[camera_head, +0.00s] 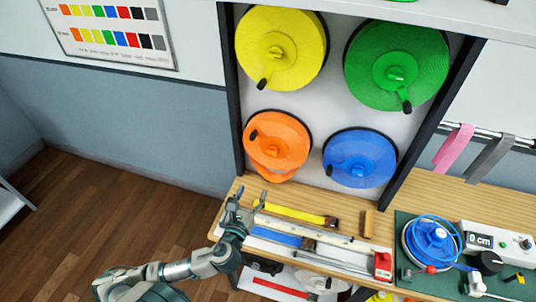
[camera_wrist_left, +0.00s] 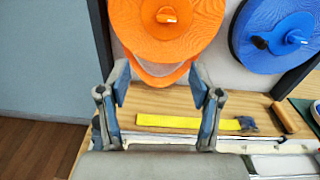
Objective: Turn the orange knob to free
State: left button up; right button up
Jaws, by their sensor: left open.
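The orange spool (camera_head: 283,133) hangs on the wall panel in the lower left of four spools. Its orange knob (camera_head: 271,150) is at its centre, and a dark crank handle sticks out at its left. In the left wrist view the orange spool (camera_wrist_left: 195,25) fills the top middle, with the orange knob (camera_wrist_left: 167,15) near the top edge. My left gripper (camera_head: 248,195) is open and empty, below the orange spool at the left end of the bench. Its fingers (camera_wrist_left: 159,82) also show in the left wrist view, apart and below the spool. My right gripper is out of view.
Yellow (camera_head: 285,30), green (camera_head: 385,80) and blue (camera_head: 378,148) spools hang beside it. A yellow strap (camera_head: 300,214) and rulers lie on the wooden bench (camera_head: 425,188). A winder and display box (camera_head: 490,235) stand at right. Open floor lies at left.

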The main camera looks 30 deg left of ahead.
pick_arm(q)
jog(key=p, duration=0.1)
send_near(271, 154)
jog(key=shift+m, duration=0.4)
jog(key=x, duration=0.9)
jog(key=shift+w, duration=0.1)
jog(key=shift+w+d+r, duration=0.15)
jog(key=shift+w+d, duration=0.1)
jog(key=shift+a, duration=0.45)
jog(key=c, duration=1.1)
jog(key=shift+d, duration=0.1)
jog(key=shift+c, duration=0.2)
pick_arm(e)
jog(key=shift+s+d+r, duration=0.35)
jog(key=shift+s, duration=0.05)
